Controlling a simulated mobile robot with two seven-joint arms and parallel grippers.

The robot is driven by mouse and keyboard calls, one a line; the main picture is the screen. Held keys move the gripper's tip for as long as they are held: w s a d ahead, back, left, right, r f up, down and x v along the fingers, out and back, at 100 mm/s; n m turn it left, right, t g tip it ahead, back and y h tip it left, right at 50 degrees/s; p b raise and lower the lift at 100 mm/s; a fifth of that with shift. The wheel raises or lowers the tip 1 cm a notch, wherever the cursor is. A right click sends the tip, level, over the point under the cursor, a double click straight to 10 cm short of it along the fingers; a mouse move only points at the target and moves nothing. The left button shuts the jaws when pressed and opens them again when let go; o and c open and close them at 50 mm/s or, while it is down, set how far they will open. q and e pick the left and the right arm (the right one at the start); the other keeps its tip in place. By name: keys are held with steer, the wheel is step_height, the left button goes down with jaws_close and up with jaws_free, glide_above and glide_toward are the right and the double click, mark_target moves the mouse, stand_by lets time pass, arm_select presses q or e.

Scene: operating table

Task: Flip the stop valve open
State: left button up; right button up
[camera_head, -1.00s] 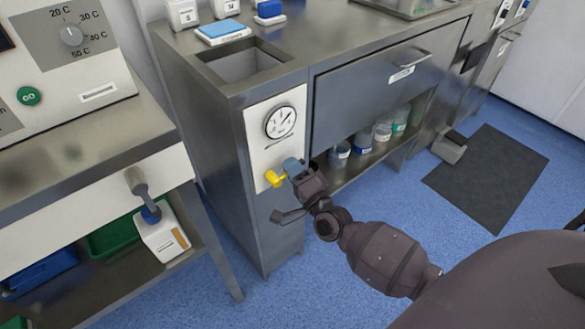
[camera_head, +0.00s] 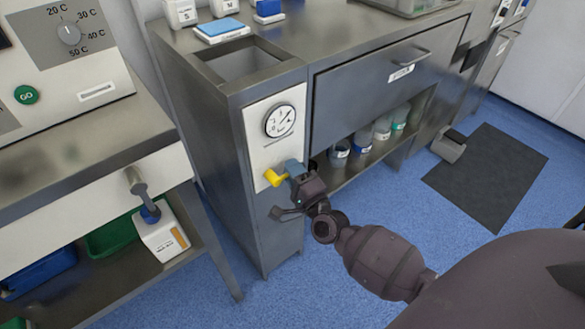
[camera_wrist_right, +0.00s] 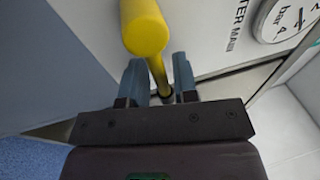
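The stop valve's yellow handle (camera_head: 275,178) sticks out of the white panel (camera_head: 262,150) on the grey cabinet, below a round gauge (camera_head: 280,121). My right gripper (camera_head: 295,168) is at the handle, its blue-grey fingers just to its right in the head view. In the right wrist view the thick yellow end (camera_wrist_right: 145,28) is close to the camera. Its thinner stem runs back between the two fingers (camera_wrist_right: 160,80), which stand apart on either side of it. I see no clear grip on the stem. My left gripper is not in view.
A drawer (camera_head: 375,90) and an open shelf with several jars (camera_head: 362,140) lie right of the panel. A bench (camera_head: 80,160) stands at left, with a grey fitting (camera_head: 138,182) at its front. A dark mat (camera_head: 487,175) lies on the blue floor.

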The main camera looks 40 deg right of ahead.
steer(key=shift+o, duration=1.1)
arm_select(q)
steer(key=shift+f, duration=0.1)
arm_select(e)
steer(key=shift+s, duration=0.1)
arm_select(q)
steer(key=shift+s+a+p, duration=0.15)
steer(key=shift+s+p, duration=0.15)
steer(key=shift+p, duration=0.1)
arm_select(e)
steer(key=d+v, duration=0.1)
steer(key=v, duration=0.9)
steer(key=shift+s+a, duration=0.3)
steer(key=shift+a, duration=0.2)
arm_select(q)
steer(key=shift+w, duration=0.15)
